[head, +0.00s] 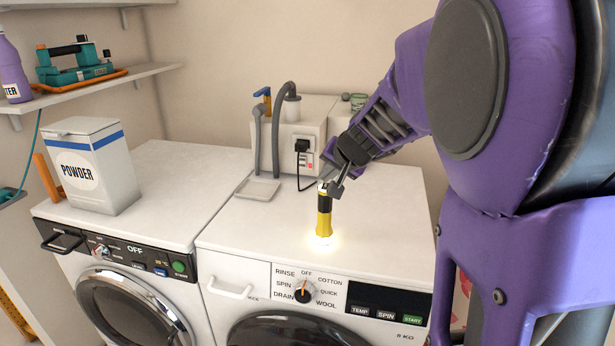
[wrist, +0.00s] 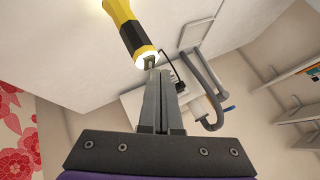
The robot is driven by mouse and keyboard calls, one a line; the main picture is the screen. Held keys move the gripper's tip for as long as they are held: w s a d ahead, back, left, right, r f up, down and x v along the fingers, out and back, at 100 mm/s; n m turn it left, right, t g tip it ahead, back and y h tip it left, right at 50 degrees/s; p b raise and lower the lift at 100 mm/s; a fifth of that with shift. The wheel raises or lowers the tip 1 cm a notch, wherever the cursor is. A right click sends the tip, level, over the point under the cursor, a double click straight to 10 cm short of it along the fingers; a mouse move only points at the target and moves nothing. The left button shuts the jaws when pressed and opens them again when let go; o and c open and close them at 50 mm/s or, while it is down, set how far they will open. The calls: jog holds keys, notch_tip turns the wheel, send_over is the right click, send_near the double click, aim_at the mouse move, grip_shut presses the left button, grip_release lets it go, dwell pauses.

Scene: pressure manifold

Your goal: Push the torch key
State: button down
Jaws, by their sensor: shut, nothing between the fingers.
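The torch (head: 324,215) is yellow and black and stands upright, lamp end down, on top of the right washing machine. A bright glow shows at its base. In the wrist view the shut fingertips (wrist: 152,70) meet or nearly meet the tail end. They hide the key, so I cannot tell whether it is pressed.
A white appliance with a grey hose (head: 291,130) and a small tray (head: 258,188) stand behind the torch. A powder box (head: 95,165) stands on the left washing machine (head: 160,195). The right machine's top (head: 380,225) is clear around the torch.

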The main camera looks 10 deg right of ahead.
jog(key=shift+f, duration=0.25)
dwell(0.4)
jog(key=shift+r+p, duration=0.35)
jog(key=shift+r, duration=0.15)
notch_tip(320, 180, up, 6)
jog(key=p, duration=0.5)
dwell(0.4)
